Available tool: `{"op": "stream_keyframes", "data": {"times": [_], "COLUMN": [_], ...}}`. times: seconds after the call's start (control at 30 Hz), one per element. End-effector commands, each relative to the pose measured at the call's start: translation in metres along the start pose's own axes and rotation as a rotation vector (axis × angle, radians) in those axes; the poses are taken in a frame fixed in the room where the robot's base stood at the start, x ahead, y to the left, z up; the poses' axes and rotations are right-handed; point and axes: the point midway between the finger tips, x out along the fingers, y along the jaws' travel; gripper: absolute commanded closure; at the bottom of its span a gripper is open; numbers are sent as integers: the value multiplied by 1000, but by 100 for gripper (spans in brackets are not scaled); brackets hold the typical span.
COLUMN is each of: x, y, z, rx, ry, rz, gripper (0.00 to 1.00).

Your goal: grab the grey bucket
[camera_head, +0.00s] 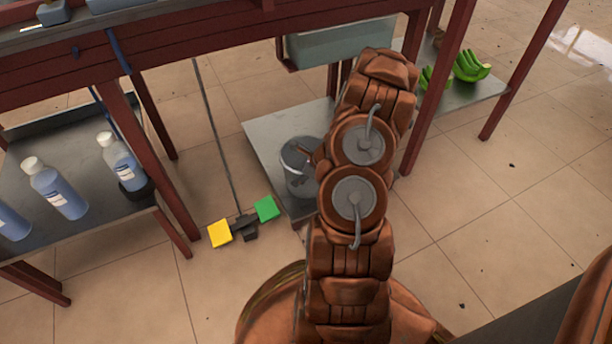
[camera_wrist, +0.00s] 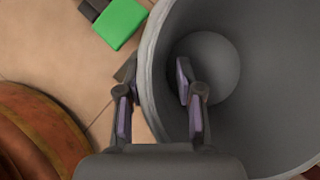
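The grey bucket (camera_head: 297,168) stands on a low grey metal platform, partly hidden behind my arm in the head view. In the wrist view the bucket (camera_wrist: 255,85) fills the right side, and I look down into its open mouth. My gripper (camera_wrist: 156,80) is open at the bucket's near-left rim. One finger is outside the wall and the other is over the inside, with the rim between them. A gap shows between the fingers and the wall. In the head view my arm hides most of the gripper.
A low platform (camera_head: 262,140) bears the bucket. A squeegee-like pole (camera_head: 215,130) leans beside it, near yellow (camera_head: 220,233) and green (camera_head: 266,208) blocks. Blue bottles (camera_head: 60,190) stand on a shelf at left. Red table legs (camera_head: 440,90) flank my arm. Green bananas (camera_head: 470,67) lie at right.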

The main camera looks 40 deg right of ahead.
Motion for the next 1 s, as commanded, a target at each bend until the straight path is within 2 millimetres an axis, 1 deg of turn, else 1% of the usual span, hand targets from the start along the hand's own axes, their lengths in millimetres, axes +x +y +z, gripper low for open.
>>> {"op": "stream_keyframes", "data": {"times": [0.03,0.1,0.37,0.7,1.0], "x": [6,9,9,9,9], "y": [0,0,0,0,0], "z": [-1,0,1,1,1], "rx": [0,-1,-1,-1,-1], "ry": [0,0,0,0,0], "rz": [1,1,1,1,1], "gripper": [64,64,65,100,100]}}
